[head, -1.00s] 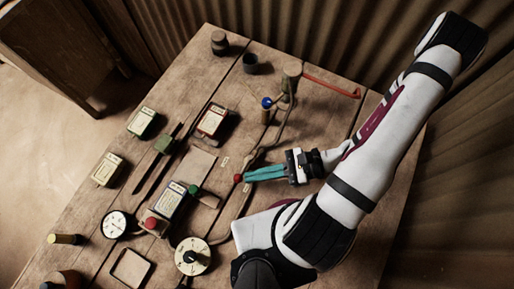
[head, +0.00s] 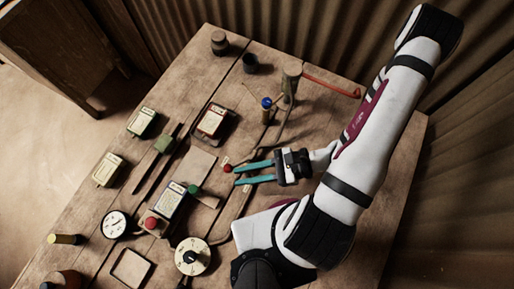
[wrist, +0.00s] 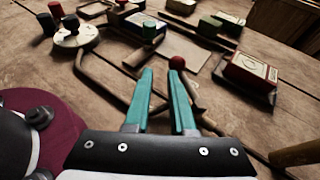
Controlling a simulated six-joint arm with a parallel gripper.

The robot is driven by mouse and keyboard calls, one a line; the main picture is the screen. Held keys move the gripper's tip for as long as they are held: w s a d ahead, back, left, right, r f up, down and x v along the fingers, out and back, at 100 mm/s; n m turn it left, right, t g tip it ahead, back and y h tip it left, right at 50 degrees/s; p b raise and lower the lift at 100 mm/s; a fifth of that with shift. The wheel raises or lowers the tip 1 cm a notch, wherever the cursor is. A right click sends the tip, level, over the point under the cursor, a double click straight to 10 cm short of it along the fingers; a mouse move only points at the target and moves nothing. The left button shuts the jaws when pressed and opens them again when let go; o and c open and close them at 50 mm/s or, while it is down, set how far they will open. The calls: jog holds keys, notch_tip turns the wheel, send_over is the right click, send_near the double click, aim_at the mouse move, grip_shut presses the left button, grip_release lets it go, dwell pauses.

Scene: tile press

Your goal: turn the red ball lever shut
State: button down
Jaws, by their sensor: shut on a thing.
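The red ball (head: 228,168) sits on the end of a brown lever. In the wrist view the red ball (wrist: 177,62) shows at the tip of my right finger, and the lever (wrist: 194,95) runs back along that finger's outer side. My gripper (head: 236,175) has two teal fingers standing apart, with bare wood visible between them and nothing seen held. In the wrist view my gripper (wrist: 161,72) also shows a clear gap. The ball lies close to one fingertip; I cannot tell if they touch. The lever's pivot is not clear.
A blue-topped post (head: 266,103) and a grey cylinder with a red lever (head: 332,86) stand behind. A green knob (head: 194,189), a boxed device (head: 171,199) and a round dial (head: 192,256) lie left and in front.

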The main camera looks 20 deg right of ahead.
aim_at(232, 168)
jog(key=shift+w+a, duration=0.1)
jog(key=shift+a, duration=0.65)
jog(key=shift+w+a, duration=0.25)
jog(key=shift+w, duration=0.1)
jog(key=shift+w+a, duration=0.25)
jog(key=shift+w, duration=0.45)
jog(key=shift+w+m+t, duration=0.25)
jog(key=shift+m+t, duration=0.15)
jog(key=shift+t, duration=0.1)
